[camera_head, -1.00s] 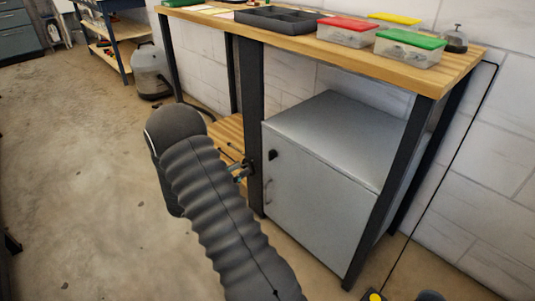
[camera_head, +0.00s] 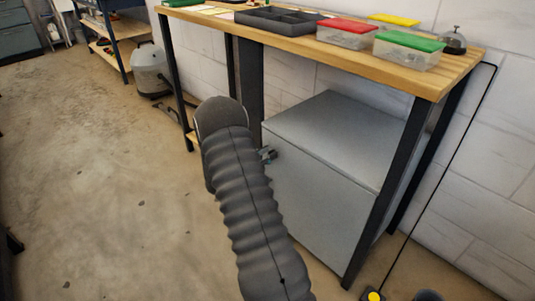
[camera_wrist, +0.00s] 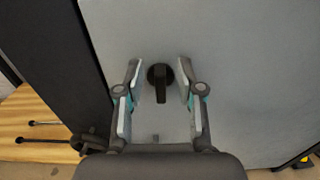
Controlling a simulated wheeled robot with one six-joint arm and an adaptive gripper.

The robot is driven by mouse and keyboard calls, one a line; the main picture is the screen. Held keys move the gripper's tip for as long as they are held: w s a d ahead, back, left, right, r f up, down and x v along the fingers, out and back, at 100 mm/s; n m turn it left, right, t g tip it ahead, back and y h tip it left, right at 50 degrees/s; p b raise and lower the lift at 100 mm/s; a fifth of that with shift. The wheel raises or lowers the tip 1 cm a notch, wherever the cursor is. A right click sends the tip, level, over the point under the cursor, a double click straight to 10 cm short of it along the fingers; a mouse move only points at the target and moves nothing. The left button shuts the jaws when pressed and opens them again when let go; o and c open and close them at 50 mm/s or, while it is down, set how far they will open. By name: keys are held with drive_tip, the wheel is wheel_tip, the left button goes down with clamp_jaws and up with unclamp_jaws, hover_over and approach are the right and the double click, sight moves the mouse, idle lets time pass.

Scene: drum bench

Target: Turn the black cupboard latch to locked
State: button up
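The black latch (camera_wrist: 160,78) is on the grey cupboard door, a round base with a lever pointing down in the wrist view. My gripper (camera_wrist: 159,71) is open, one fingertip on each side of the latch, with a visible gap on both sides. I see no clear contact. In the head view my gripper (camera_head: 267,154) shows only in part beside my arm, at the upper left of the cupboard (camera_head: 325,205). The latch is hidden there.
A dark bench post (camera_wrist: 60,70) runs along the left of the door, with a wooden shelf (camera_wrist: 30,125) beyond it. The wooden benchtop (camera_head: 400,72) with a dark tray (camera_head: 278,20) and lidded boxes is above the cupboard. Open floor (camera_head: 110,200) lies left.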

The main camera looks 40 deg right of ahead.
drive_tip(key=shift+d, duration=0.15)
clamp_jaws()
drive_tip(key=shift+f+b, duration=0.1)
drive_tip(key=shift+b, duration=0.45)
drive_tip(key=m+b, duration=0.4)
drive_tip(key=m, duration=0.2)
drive_tip(key=s+f+m+b, duration=0.1)
drive_tip(key=m+b, duration=0.3)
drive_tip(key=m, duration=0.2)
drive_tip(key=s+m+b, duration=0.1)
drive_tip(key=m+b, duration=0.3)
drive_tip(key=m, duration=0.2)
drive_tip(key=shift+f+m+b, duration=0.3)
drive_tip(key=shift+f+b, duration=0.1)
